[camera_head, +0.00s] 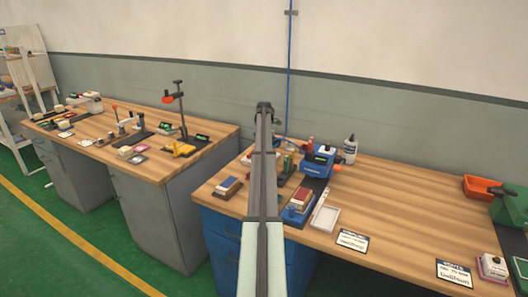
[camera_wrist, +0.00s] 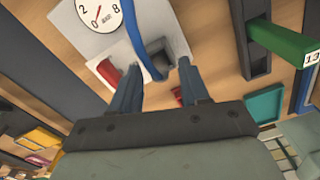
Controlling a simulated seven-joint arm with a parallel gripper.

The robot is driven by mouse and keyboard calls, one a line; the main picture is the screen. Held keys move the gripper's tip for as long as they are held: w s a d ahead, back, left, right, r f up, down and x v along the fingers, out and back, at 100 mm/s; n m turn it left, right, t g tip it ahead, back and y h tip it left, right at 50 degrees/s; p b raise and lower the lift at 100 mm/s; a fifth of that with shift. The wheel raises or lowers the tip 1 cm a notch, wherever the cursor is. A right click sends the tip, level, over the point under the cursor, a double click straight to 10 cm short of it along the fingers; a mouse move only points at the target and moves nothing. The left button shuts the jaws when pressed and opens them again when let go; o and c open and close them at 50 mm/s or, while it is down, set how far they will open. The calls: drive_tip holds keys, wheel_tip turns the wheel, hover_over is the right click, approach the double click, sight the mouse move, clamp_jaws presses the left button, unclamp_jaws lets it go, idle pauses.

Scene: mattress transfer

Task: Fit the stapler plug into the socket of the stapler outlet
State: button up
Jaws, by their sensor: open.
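In the wrist view my gripper (camera_wrist: 159,70) is open, with its two dark blue-grey fingers apart. A blue hose or cord (camera_wrist: 143,42) comes down between them. The fingertips are over a pale plate (camera_wrist: 97,42) with a round dial gauge (camera_wrist: 100,12). A dark grey block (camera_wrist: 161,55) with a recess sits on the plate between the fingertips, beside the hose end; I cannot tell whether it is the outlet's socket. The plug is not clearly made out. In the head view my arm hides the fingertips. A blue and white machine (camera_head: 318,160), possibly the stapler, stands on the right bench.
Red parts (camera_wrist: 108,73) lie beside the fingers, and a green-ended object (camera_wrist: 280,40) is at right. A blue line (camera_head: 290,60) runs down the wall. The wooden bench (camera_head: 400,200) is mostly clear at right; an orange bin (camera_head: 483,188) is at its far end.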

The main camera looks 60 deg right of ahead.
wheel_tip(320, 180, up, 11)
idle(0.4)
drive_tip(key=shift+a, duration=0.1)
idle(0.4)
